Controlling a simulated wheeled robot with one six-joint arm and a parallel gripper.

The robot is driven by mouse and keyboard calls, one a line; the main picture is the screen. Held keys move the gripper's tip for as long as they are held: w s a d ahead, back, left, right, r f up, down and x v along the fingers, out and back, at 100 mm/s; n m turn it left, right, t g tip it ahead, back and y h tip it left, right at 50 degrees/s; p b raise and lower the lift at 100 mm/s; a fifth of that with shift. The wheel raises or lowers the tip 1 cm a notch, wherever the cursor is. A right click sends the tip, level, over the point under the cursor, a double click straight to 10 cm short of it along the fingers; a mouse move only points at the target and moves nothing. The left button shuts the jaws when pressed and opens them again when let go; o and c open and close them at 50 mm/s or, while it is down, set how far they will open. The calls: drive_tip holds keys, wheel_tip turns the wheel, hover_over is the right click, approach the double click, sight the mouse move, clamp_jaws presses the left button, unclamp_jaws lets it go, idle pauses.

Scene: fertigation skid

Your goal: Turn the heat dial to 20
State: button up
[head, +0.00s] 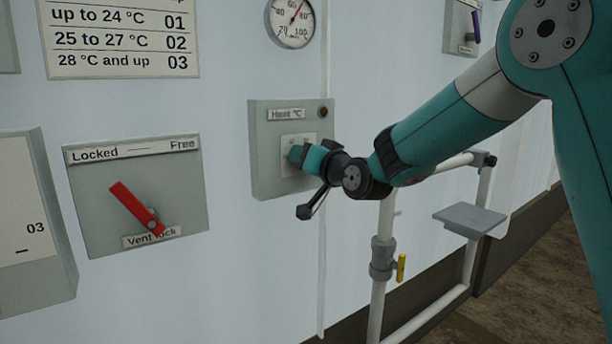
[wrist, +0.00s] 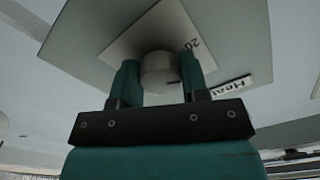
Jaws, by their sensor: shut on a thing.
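The heat dial (wrist: 160,72) is a round grey knob on a pale square plate, with the number 20 printed near it in the wrist view. The plate sits on a grey box (head: 262,150) labelled "Heat °C" on the wall in the head view. My gripper (wrist: 159,80) is at the dial, with one teal finger on each side of it, shut on it. In the head view my gripper (head: 297,156) covers the dial and most of its scale. The dial's pointer setting cannot be read in either view.
A red lever (head: 135,207) on the "Vent lock" panel is left of the heat box. A round gauge (head: 291,20) hangs above. White pipes with a yellow valve handle (head: 401,268) stand below right, near a small grey shelf (head: 470,218).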

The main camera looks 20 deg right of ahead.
drive_tip(key=n+b, duration=0.3)
drive_tip(key=shift+f, duration=0.3)
drive_tip(key=shift+d+r+n+b, duration=0.1)
drive_tip(key=shift+n+b, duration=0.85)
drive_tip(key=shift+n, duration=0.15)
drive_tip(key=o, duration=0.9)
drive_tip(key=shift+r, duration=0.1)
drive_tip(key=b+v, duration=0.1)
drive_tip(key=v, duration=1.6)
drive_tip(key=shift+s+b, duration=0.15)
drive_tip(key=shift+b, duration=0.2)
